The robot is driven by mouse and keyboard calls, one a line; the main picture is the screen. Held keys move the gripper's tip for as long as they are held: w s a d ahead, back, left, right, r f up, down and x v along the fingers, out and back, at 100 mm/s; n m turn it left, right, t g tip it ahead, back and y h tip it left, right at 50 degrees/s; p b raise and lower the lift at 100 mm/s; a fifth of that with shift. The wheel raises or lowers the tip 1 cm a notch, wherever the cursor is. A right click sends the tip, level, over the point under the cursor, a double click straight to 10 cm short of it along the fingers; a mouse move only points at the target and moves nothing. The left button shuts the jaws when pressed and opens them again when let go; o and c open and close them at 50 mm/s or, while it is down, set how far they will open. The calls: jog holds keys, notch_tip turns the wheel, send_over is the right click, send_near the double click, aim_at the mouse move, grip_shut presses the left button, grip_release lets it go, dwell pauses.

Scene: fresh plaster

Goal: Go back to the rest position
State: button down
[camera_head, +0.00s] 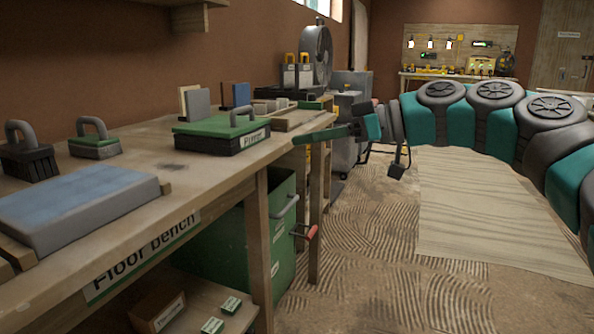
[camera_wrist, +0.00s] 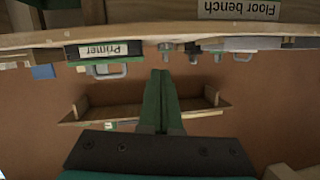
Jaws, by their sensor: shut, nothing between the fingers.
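My gripper (camera_head: 300,138) is at the end of my teal and grey arm, which reaches in from the right in the head view. Its green fingers point left, by the edge of the wooden floor bench (camera_head: 120,262). I cannot tell whether they touch it. In the wrist view the gripper (camera_wrist: 160,74) shows two green fingers pressed together with nothing between them. That view is upside down, with the bench (camera_wrist: 215,34) across the top.
On the bench stand a green-topped Primer box (camera_head: 215,138), a blue-topped block (camera_head: 80,205) and handled tools (camera_head: 95,138). A green bin (camera_head: 240,235) stands below.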

jog(key=s+a+f+m+g+h+p, duration=0.1)
jog(key=s+a+f+m+h+p, duration=0.15)
jog(key=s+f, duration=0.35)
jog(key=s+a+f+m+g+h+p, duration=0.15)
jog(key=s+f+h, duration=0.25)
jog(key=s, duration=0.4)
jog(key=s+d+f+m+g+h+p, duration=0.3)
jog(key=s+d+f+m+h+p, duration=0.2)
jog(key=s+d+f, duration=1.1)
jog(key=s+f+m+h, duration=0.1)
jog(key=s+m+h, duration=0.2)
jog(key=s+m, duration=0.1)
jog(key=shift+d+f, duration=0.2)
jog(key=shift+d, duration=0.2)
